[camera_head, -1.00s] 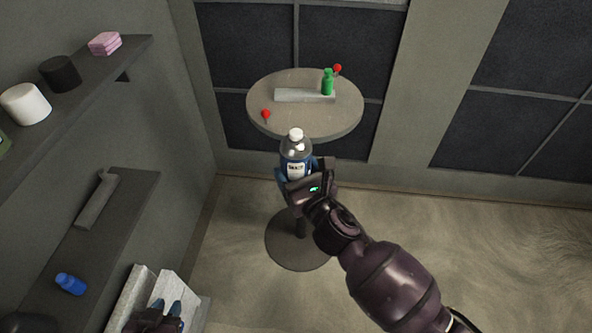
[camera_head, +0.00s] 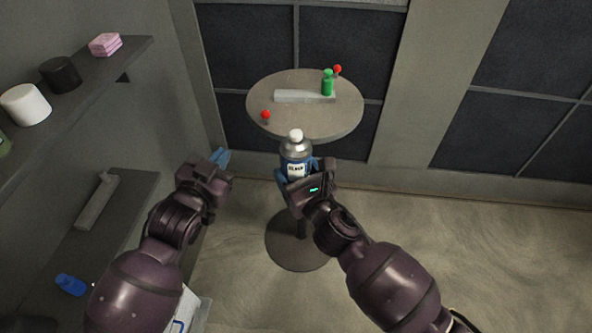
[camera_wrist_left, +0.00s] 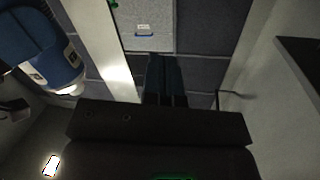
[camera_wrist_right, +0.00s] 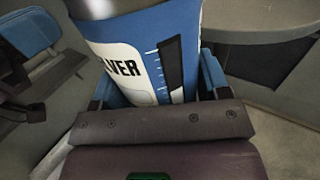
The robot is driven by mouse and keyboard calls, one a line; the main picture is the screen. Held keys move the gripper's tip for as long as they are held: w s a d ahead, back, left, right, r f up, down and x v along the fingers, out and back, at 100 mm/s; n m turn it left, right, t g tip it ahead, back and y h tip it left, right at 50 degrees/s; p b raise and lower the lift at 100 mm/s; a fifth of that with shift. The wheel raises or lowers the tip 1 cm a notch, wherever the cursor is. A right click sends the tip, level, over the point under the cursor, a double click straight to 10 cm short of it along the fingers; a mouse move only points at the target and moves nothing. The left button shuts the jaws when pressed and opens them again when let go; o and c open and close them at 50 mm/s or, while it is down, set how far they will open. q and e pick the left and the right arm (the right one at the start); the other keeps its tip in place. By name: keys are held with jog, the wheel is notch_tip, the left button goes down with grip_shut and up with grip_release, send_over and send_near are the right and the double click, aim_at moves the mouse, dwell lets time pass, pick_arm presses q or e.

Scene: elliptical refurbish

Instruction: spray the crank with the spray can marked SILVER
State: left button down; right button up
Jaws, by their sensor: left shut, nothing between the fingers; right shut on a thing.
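The can fills the right wrist view (camera_wrist_right: 145,50) and shows at the left of the left wrist view (camera_wrist_left: 50,60). My left gripper (camera_head: 220,158) is shut and empty, left of the can and apart from it. A pale grey bar (camera_head: 296,95) lies on the round table; I cannot tell whether it is the crank.
The left shelves hold a white roll (camera_head: 25,104), a black cylinder (camera_head: 60,73), pink blocks (camera_head: 105,43), a grey bar (camera_head: 98,201) and a blue item (camera_head: 70,284). Floor at right is clear.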

pick_arm(q)
jog(key=w+d+r+m+h, duration=0.2)
jog(key=d+r+m+h, duration=0.5)
jog(key=r, duration=0.5)
jog(key=w+d+r+m+h, duration=0.35)
jog(key=d+r+m, duration=0.25)
jog(key=d+r, duration=0.4)
jog(key=s+d+r+m+g+h, duration=0.2)
jog(key=s+d+r+m+g, duration=0.35)
jog(key=m+g, duration=0.55)
jog(key=s+d+r+m+g+h, duration=0.3)
jog(key=s+d+r+m+g, duration=0.3)
jog(key=m+g, duration=0.45)
jog(key=shift+w+a+f+m+t+y, duration=1.05)
jog(key=shift+a+f+y, duration=1.15)
jog(key=shift+f+y, duration=1.4)
jog(key=shift+w+a+f+m+t+y, duration=0.6)
jog(key=shift+w+a+f+m+y, duration=1)
jog(key=shift+f+y, duration=2)
jog(key=shift+w+a+f+m+t+y, duration=0.75)
jog(key=shift+a+f+m+y, duration=0.75)
jog(key=shift+a+f+y, duration=2)
